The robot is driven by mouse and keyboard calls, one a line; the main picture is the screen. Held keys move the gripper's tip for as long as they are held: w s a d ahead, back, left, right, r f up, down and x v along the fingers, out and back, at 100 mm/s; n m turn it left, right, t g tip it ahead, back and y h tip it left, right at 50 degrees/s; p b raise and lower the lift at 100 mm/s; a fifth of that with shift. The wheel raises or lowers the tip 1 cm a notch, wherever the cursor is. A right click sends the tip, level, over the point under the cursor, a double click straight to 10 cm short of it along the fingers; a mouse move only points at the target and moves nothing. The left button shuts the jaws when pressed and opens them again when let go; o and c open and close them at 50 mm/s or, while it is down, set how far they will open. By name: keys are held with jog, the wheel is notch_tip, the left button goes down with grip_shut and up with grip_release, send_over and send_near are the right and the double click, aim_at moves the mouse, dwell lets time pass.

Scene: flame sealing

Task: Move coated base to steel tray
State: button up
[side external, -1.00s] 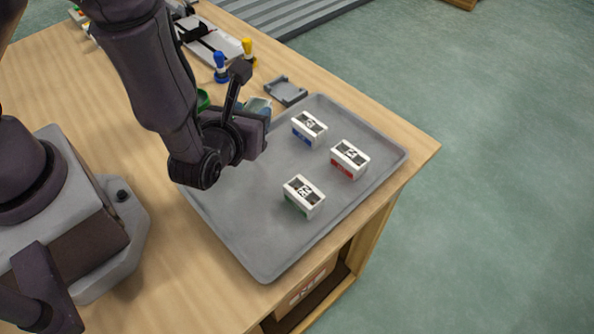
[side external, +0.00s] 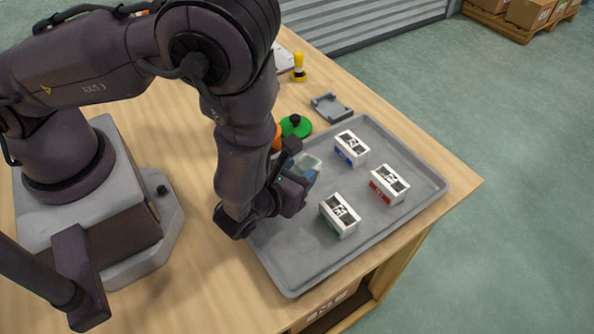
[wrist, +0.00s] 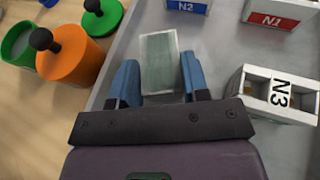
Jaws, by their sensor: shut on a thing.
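The coated base is a pale, translucent greenish rectangular plate (wrist: 159,62) between the blue fingers of my gripper (wrist: 160,76) in the wrist view. It also shows as a clear bluish piece (side external: 309,164) in the side view. My gripper (side external: 299,181) is shut on it, over the left part of the grey steel tray (side external: 288,272). The plate stands out past the fingertips, slightly tilted in the wrist view. Whether its underside touches the tray cannot be told.
Three white-topped blocks stand on the tray: blue-marked N2 (side external: 351,148), red-marked N1 (side external: 389,184) and green-marked N3 (side external: 340,215), close right of my gripper. An orange jar (wrist: 70,58) and green lid (side external: 296,126) are left of the tray. A grey holder (side external: 331,107) lies behind.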

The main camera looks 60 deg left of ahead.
jog(key=shift+f, duration=0.1)
jog(key=o, duration=0.9)
jog(key=shift+o, duration=0.2)
